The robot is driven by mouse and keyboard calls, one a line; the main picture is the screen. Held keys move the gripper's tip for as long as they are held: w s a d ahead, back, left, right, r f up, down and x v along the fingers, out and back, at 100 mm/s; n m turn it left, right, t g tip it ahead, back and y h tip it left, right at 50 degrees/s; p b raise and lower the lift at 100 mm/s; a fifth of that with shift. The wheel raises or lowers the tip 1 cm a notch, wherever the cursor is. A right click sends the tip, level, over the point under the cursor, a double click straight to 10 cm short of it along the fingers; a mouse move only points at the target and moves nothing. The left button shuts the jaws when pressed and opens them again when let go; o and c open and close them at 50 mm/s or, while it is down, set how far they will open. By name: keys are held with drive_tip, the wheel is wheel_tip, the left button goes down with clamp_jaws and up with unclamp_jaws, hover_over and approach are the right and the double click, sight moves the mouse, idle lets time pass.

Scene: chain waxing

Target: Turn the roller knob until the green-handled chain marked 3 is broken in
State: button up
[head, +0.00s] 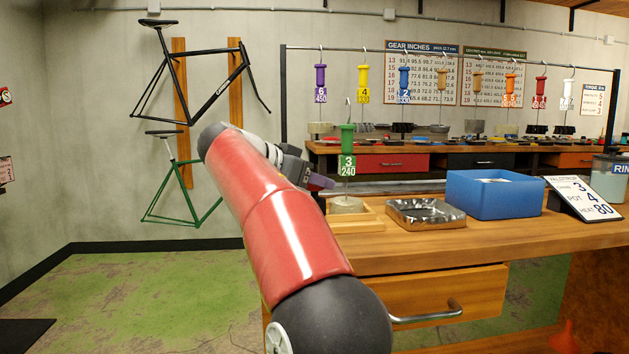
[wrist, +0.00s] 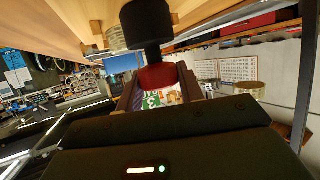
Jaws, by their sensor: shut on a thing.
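The green-handled chain marked 3 (head: 347,138) is upright above the workbench, with its green and white tag reading 3 and 240. A round grey piece (head: 346,205) sits below it in a shallow wooden tray. My gripper (head: 320,182) is just left of the tag in the head view. In the wrist view, my gripper (wrist: 160,88) is shut on a red part, apparently the roller knob (wrist: 160,76), with a black cylinder beside it. The tag (wrist: 160,98) shows tilted between the jaws. In the head view the knob is not clearly visible.
A metal tray (head: 425,213), a blue bin (head: 495,194) and a sign with 3, 4 and 80 (head: 583,198) stand right on the workbench (head: 430,250). Several coloured handles hang from a rail behind.

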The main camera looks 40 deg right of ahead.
drive_tip(key=shift+f+n+t+b, duration=0.1)
drive_tip(key=shift+n+t+b, duration=0.2)
drive_tip(key=shift+b, duration=0.2)
drive_tip(key=shift+s+f+n+t+b, duration=0.1)
drive_tip(key=shift+n+t+b, duration=0.4)
drive_tip(key=shift+t+b, duration=0.25)
drive_tip(key=n+t+b, duration=0.2)
drive_tip(key=shift+n+t+y, duration=0.3)
drive_tip(key=shift+t+y, duration=0.05)
drive_tip(key=shift+y, duration=0.05)
drive_tip(key=n+t, duration=0.1)
drive_tip(key=n+t+y+b, duration=0.1)
drive_tip(key=shift+r+t, duration=0.2)
drive_tip(key=shift+t, duration=0.1)
drive_tip(key=shift+n+t+y, duration=0.9)
drive_tip(key=shift+n+t, duration=0.2)
drive_tip(key=shift+n, duration=0.3)
drive_tip(key=o, duration=1)
